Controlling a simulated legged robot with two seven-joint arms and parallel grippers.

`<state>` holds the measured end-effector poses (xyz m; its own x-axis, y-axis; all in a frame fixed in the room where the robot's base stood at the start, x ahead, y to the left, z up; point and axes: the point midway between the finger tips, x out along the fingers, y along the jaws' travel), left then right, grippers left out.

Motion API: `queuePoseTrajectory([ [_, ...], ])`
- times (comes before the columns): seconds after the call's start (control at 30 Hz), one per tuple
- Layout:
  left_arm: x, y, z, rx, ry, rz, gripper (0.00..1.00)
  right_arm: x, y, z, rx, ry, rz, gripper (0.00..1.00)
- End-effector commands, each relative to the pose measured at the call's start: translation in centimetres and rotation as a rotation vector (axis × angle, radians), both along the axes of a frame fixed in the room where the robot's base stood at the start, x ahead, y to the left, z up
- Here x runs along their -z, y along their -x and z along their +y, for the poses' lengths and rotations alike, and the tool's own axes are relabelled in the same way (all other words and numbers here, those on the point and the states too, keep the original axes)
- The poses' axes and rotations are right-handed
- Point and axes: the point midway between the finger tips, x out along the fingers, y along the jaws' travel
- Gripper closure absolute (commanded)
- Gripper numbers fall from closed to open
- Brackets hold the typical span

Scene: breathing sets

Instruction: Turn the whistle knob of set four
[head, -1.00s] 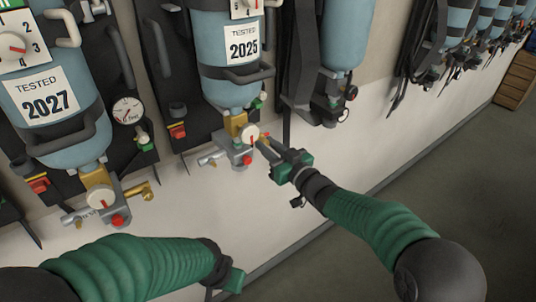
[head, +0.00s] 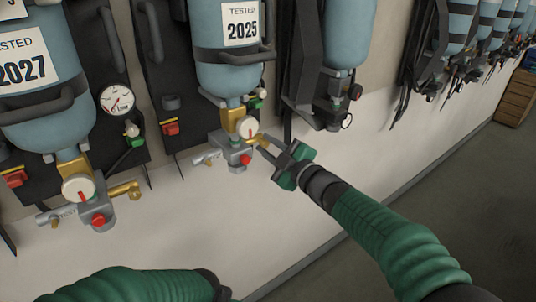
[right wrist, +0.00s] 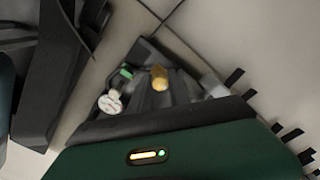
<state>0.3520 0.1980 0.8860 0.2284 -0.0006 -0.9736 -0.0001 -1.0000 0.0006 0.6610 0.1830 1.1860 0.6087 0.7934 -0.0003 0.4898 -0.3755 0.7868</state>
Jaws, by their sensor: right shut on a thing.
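The middle breathing set has a blue cylinder (head: 222,75) with a "TESTED 2025" label. Below it, a grey valve block (head: 236,153) carries a white gauge (head: 247,127), a red button (head: 246,160) and a grey lever (head: 207,157) on the left. A brass knob (head: 263,140) sticks out on the right; its tip also shows in the right wrist view (right wrist: 159,78). My right gripper (head: 268,147) is shut on this brass knob, its fingers partly hiding it. No set number is readable. Of my left arm only the sleeve and wrist show, at the bottom edge.
The left set's cylinder (head: 48,110), labelled 2027, has its own brass knob (head: 126,189) and red button (head: 98,221). Another cylinder (head: 342,40) hangs to the right. More sets line the wall. The floor (head: 440,190) at right is clear.

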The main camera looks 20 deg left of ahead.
Motion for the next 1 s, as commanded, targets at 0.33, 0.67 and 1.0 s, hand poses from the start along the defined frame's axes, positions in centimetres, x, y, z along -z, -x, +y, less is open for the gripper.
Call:
queuePoseTrajectory([
  [0.33,3.3,0.0,0.0,0.0,0.0,0.0,0.64,0.9,0.0,0.0,-0.003,0.207,-0.252,1.0],
  [0.67,5.7,0.0,0.0,0.0,0.0,0.0,0.64,1.0,0.0,0.1,-0.007,0.4,-0.499,1.0],
  [1.0,8.1,0.0,0.0,0.0,0.0,0.0,0.64,1.1,0.0,0.1,-0.011,0.598,-0.752,1.0],
])
